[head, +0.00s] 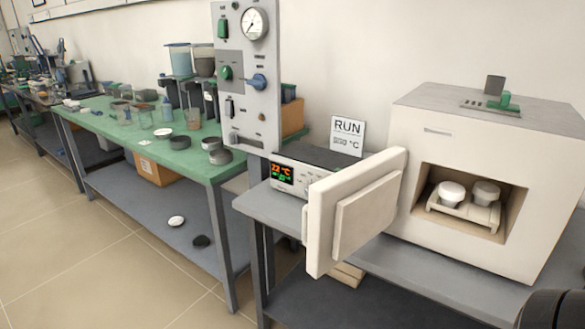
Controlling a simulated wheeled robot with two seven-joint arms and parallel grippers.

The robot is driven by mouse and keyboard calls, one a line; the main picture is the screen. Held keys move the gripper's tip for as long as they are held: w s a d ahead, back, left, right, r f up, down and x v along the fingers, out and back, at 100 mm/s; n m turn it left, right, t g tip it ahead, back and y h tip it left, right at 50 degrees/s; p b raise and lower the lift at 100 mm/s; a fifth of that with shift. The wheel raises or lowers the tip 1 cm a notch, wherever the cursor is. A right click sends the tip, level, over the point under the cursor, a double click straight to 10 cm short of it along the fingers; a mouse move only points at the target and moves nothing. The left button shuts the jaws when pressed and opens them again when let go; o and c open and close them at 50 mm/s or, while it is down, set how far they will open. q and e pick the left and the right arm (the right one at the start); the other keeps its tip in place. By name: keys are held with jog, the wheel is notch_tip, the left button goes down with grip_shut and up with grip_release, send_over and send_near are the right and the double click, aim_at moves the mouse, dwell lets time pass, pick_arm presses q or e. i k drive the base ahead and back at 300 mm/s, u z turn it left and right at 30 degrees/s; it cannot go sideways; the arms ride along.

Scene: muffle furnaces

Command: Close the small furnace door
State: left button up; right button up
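The small white furnace (490,255) stands on a grey bench at the right. Its door (350,210) is swung wide open to the left, showing its raised inner panel. The door's hinge side is at the left of the furnace front. The square chamber is open, and a tray (462,211) with two small lidded crucibles (452,194) sits inside. A dark rounded part, probably of my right arm, shows in the bottom right corner. Neither gripper's fingers show.
A controller (290,175) with a lit display and a RUN sign (346,135) stand behind the door. A tall grey gauge panel (247,75) rises left of them. A green-topped table (150,130) with labware is farther left. Tiled floor at the lower left is clear.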

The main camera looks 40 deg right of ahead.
aim_at(346, 210)
jog(key=i, duration=1.85)
jog(key=z, duration=4.15)
jog(key=k, duration=0.3)
